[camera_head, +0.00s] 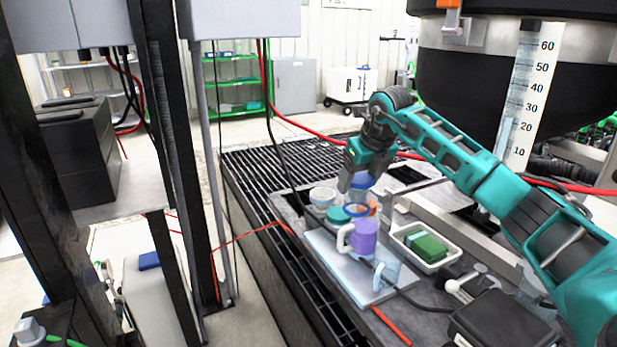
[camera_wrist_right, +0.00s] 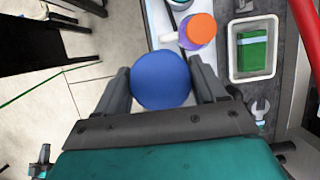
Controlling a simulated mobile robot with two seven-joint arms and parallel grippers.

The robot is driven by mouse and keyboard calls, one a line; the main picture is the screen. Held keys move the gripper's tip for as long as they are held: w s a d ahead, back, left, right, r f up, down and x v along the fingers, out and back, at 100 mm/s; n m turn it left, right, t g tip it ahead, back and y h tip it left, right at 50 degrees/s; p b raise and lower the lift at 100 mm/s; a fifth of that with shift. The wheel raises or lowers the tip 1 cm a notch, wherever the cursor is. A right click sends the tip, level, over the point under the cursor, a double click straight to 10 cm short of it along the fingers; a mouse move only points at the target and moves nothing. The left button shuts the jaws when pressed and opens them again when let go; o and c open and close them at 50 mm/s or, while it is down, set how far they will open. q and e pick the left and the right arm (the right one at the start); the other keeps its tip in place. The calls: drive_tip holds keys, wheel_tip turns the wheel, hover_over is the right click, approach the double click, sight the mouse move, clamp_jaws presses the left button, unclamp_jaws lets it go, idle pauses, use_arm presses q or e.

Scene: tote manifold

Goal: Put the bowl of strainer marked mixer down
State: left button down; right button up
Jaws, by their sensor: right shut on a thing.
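My right gripper (camera_head: 357,180) is shut on a blue round piece, which I take to be the strainer bowl (camera_head: 363,181). In the right wrist view the gripper (camera_wrist_right: 160,85) has a finger on each side of the bowl (camera_wrist_right: 160,80), and only its smooth rounded blue face shows. In the head view it is above the cluster of parts at the bench's left end; I cannot tell if it touches anything below. No mixer marking is legible. My left gripper is not in view.
A purple jug (camera_head: 364,240), a teal round part (camera_head: 338,216) and a pale bowl (camera_head: 322,196) stand close together. A pale board (camera_head: 335,262) lies under the jug. A white tray (camera_head: 457,256) holds a green block (camera_head: 427,246). A wrench (camera_wrist_right: 260,111) lies near the tray.

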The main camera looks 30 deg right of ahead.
drive_tip(key=shift+a+r, duration=0.1)
drive_tip(key=shift+r, duration=0.05)
